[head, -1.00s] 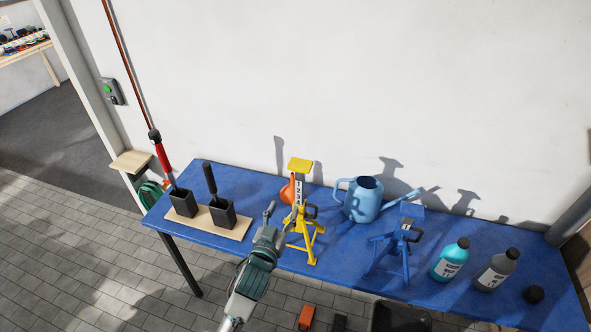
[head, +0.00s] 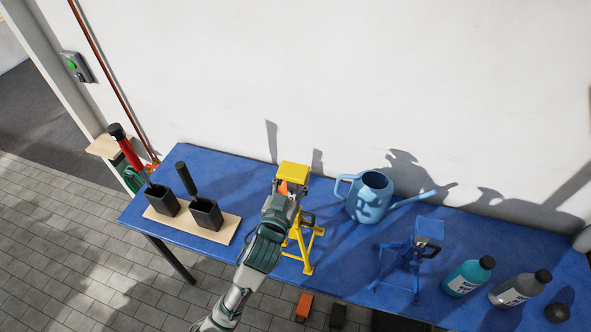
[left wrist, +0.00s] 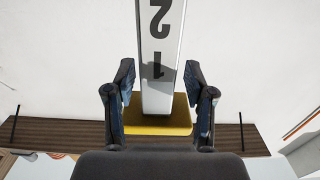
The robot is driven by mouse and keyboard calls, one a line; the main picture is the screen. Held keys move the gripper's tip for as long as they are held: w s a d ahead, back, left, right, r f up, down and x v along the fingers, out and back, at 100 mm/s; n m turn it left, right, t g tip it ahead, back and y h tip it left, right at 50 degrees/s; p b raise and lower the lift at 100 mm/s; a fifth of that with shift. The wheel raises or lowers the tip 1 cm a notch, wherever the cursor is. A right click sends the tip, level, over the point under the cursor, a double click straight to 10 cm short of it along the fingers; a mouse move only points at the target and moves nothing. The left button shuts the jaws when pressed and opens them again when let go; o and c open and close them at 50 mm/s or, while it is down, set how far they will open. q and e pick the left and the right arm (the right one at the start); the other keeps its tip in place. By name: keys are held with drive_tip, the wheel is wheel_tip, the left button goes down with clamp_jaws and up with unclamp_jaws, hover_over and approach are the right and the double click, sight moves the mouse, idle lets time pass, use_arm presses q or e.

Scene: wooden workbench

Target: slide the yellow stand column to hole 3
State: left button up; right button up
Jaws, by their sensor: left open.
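The yellow stand (head: 306,247) stands upright on the blue bench, with its yellow top plate (head: 293,171) raised. My left gripper (head: 290,193) is just below this plate and hides most of the column in the head view. My open left gripper (left wrist: 160,80) has one finger on each side of the column, with gaps visible. The hole position is hidden. My right gripper is not in view.
A blue watering can (head: 368,200) stands right of the yellow stand, and a blue stand (head: 410,258) is farther right. Bottles (head: 468,276) stand near the right end. Black holders (head: 206,214) sit on a wooden board at the left. A wall closes off the back.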

use_arm(q)
drive_tip(key=shift+s+d+r, duration=0.1)
drive_tip(key=shift+s+r, duration=0.05)
drive_tip(key=shift+s, duration=0.15)
drive_tip(key=shift+w, duration=0.1)
clamp_jaws()
drive_tip(key=shift+f+b, duration=0.55)
drive_tip(key=shift+f, duration=1.1)
drive_tip(key=shift+r, duration=0.1)
unclamp_jaws()
approach(292, 193)
drive_tip(key=x, duration=0.4)
drive_tip(key=shift+r, duration=0.15)
